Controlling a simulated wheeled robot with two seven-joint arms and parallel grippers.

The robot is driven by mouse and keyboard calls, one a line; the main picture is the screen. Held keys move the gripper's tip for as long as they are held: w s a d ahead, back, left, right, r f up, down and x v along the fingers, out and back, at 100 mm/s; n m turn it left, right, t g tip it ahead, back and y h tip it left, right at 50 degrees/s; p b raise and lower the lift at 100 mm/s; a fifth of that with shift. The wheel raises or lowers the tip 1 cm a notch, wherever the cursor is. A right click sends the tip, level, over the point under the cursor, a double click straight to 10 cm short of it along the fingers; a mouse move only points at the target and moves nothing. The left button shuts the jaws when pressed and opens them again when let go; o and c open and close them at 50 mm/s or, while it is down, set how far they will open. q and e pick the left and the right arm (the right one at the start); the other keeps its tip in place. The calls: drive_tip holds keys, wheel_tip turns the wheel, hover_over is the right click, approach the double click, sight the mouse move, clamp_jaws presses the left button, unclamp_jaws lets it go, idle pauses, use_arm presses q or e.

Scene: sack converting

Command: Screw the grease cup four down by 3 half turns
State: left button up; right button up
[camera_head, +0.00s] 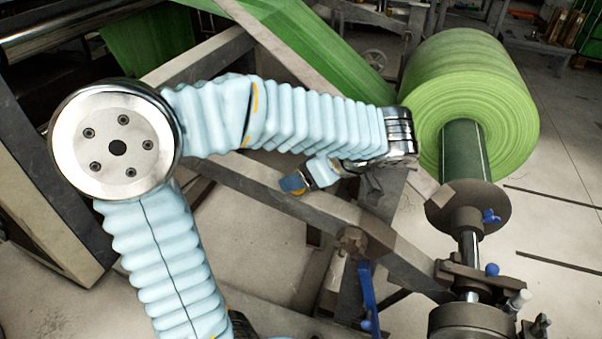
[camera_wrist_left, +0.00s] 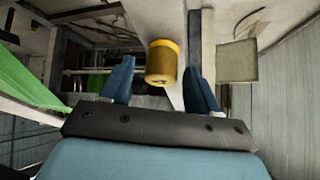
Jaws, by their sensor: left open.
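The grease cup (camera_wrist_left: 162,62), a brass-yellow cylinder, shows in the left wrist view between the two blue fingers of my left gripper (camera_wrist_left: 158,68). A gap shows on either side of it, so the fingers stand apart and do not grip it. I take this to be cup four; no number shows. In the head view my left gripper (camera_head: 306,178) is in front of the grey frame beam, at the end of my pale blue sleeved arm. A small yellow patch shows near its fingers there, too small to identify. My right gripper is not in view.
A big green roll (camera_head: 470,95) on a dark shaft stands at the right, with a flange and blue knobs (camera_head: 492,270) below it. Grey frame beams (camera_head: 290,205) cross below my arm. A blue lever (camera_head: 367,298) hangs at the lower middle. Open floor (camera_head: 555,200) lies at the right.

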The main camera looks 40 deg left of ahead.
use_arm(q)
drive_tip(key=shift+a+f, duration=0.25)
